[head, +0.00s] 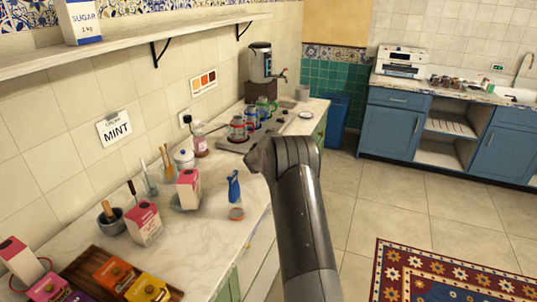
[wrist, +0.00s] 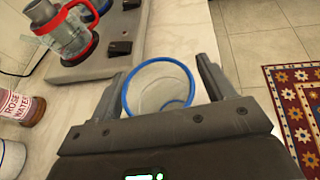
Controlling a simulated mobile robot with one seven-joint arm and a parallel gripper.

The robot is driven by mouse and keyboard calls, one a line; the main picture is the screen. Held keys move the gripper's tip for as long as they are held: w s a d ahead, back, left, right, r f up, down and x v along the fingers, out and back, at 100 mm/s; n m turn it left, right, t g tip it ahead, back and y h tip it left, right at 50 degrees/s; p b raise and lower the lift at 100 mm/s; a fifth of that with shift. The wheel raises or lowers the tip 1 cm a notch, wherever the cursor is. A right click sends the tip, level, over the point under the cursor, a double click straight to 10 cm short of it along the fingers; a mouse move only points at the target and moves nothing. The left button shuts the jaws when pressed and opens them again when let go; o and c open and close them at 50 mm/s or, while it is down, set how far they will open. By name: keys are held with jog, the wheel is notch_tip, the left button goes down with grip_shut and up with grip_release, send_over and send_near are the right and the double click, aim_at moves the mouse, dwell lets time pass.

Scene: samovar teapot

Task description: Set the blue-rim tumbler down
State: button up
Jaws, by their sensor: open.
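The blue-rim tumbler (wrist: 158,92) is clear glass with a bright blue rim. In the wrist view it stands on the pale counter (wrist: 178,25), seen from above and apparently upright. My gripper (wrist: 161,72) is open, with one finger on each side of the tumbler. The left finger looks very close to the rim; I cannot tell whether either finger touches it. The tumbler's base is partly hidden by the gripper body. In the head view my arm hides the tumbler and the fingertips.
A rose water bottle (wrist: 20,106) stands farther left. The counter's edge runs close to the right. A samovar (head: 260,64) stands at the back.

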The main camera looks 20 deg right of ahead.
jog(key=v, duration=0.4)
jog(key=shift+r, duration=0.1)
jog(key=s+a+r+n+t+y, duration=0.1)
jog(key=s+a+r+n, duration=0.15)
jog(key=r, duration=0.45)
jog(key=s+a+r+n+t+y, duration=0.15)
jog(key=a+r+n, duration=0.25)
jog(key=r, duration=0.4)
jog(key=s+a+r+n+y, duration=0.5)
jog(key=s+a+r+n, duration=0.3)
jog(key=s+a+n, duration=0.3)
jog(key=s+a+n+g+y, duration=0.1)
jog(key=s+a+n+g, duration=0.15)
jog(key=s+n, duration=0.7)
jog(key=s+a+n+g+y, duration=0.15)
jog(key=s+a+n, duration=0.4)
jog(key=s, duration=0.75)
jog(key=s+d+f+n+g+h, duration=0.1)
jog(key=s+d+f+n+g, duration=0.1)
jog(key=s+n, duration=0.3)
jog(key=s+d+f+n+g+h, duration=0.1)
jog(key=s+f+n, duration=0.3)
jog(key=s, duration=0.9)
jog(key=shift+s+d+f+n+g, duration=0.2)
jog(key=shift+d+f+n+g, duration=0.25)
jog(key=shift+n, duration=0.5)
jog(key=shift+r, duration=0.1)
